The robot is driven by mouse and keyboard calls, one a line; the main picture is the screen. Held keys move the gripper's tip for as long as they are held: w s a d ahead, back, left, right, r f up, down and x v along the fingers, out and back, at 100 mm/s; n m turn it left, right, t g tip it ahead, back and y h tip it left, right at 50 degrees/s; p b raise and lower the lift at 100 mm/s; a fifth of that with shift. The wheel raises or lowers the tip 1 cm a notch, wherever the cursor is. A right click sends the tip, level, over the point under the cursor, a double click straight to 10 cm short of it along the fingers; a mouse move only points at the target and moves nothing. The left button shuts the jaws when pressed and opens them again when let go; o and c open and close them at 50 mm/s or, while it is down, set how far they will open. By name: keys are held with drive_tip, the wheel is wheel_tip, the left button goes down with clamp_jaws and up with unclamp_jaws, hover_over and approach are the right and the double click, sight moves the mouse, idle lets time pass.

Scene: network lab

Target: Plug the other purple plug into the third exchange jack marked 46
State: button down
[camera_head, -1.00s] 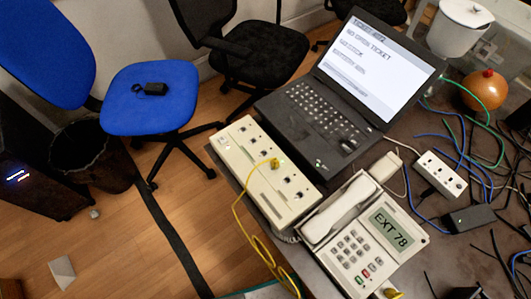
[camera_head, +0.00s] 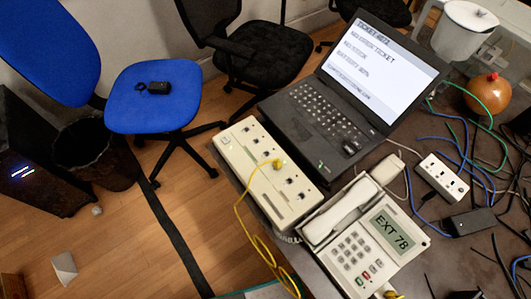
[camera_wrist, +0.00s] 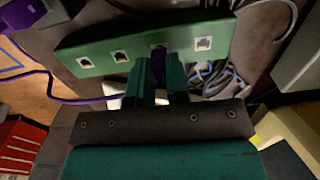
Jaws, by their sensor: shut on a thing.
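In the wrist view, my gripper (camera_wrist: 159,72) has teal fingers shut on a purple plug (camera_wrist: 158,60). The plug is at the front of a green box (camera_wrist: 100,66) with a row of jacks. The gripper and plug overlap the third jack from the left. I cannot tell whether the plug is seated in it or just in front. The other jacks show as open sockets. Markings on the box are too small to read. A purple cable (camera_wrist: 62,96) runs at the left.
In the head view, a beige jack box (camera_head: 240,153) with a yellow plug (camera_head: 277,163) sits beside a laptop (camera_head: 330,120) and a desk phone (camera_head: 362,252). A power strip (camera_head: 443,177) and loose cables lie at right. Red items (camera_wrist: 20,145) show at the wrist view's lower left.

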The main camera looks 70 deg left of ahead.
drive_tip(key=shift+r+p, duration=1.35)
drive_tip(key=shift+r, duration=0.55)
drive_tip(key=c, duration=1.8)
unclamp_jaws()
clamp_jaws()
drive_tip(key=shift+a, duration=0.1)
